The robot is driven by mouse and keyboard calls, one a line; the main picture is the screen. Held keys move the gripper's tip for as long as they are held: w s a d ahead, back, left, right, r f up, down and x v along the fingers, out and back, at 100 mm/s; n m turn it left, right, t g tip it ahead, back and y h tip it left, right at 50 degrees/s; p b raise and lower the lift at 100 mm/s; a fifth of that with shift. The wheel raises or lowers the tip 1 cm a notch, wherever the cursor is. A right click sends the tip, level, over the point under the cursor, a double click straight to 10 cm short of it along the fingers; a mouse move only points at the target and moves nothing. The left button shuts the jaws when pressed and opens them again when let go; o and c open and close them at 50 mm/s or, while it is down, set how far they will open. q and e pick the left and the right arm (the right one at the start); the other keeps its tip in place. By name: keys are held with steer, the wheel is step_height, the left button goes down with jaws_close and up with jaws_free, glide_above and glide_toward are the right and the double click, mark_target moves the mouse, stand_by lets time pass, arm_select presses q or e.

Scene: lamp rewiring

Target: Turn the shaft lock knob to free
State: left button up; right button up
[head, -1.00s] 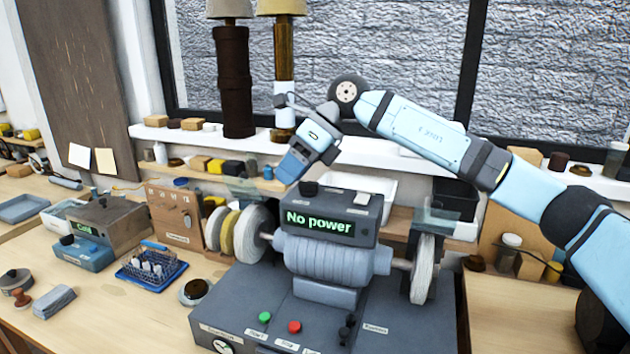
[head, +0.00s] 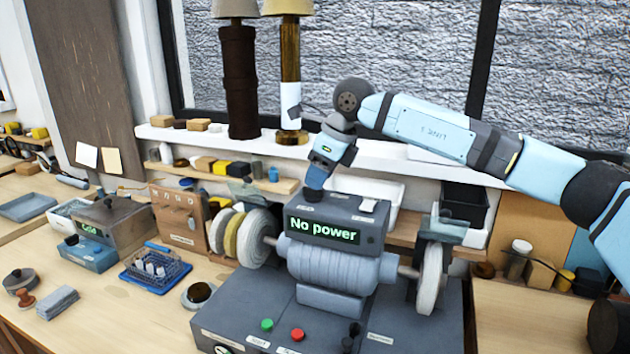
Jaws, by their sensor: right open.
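A grey polishing machine (head: 240,300) stands on the bench, with pale wheels (head: 258,238) on its shaft. Its display box (head: 345,210) reads "No power". My right gripper (head: 316,186) is open and points down at the left part of the box's top. A dark knob (head: 313,194) there is mostly hidden by the gripper, so I cannot tell its setting or whether the fingers touch it. A white rocker switch (head: 368,206) is to its right. Small black controls (head: 351,333) sit at the machine's lower front. My left gripper is out of view.
Two lamps (head: 289,75) stand on the white windowsill (head: 210,137) behind. A blue rack (head: 155,272) and a grey-blue unit reading "Cold" (head: 88,250) are on the left of the bench. A white bin (head: 380,188) and a black bin (head: 465,205) are behind the machine.

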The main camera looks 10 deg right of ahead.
mark_target(313, 193)
steer(key=shift+x, duration=1.45)
steer(key=shift+c, duration=0.4)
jaws_close()
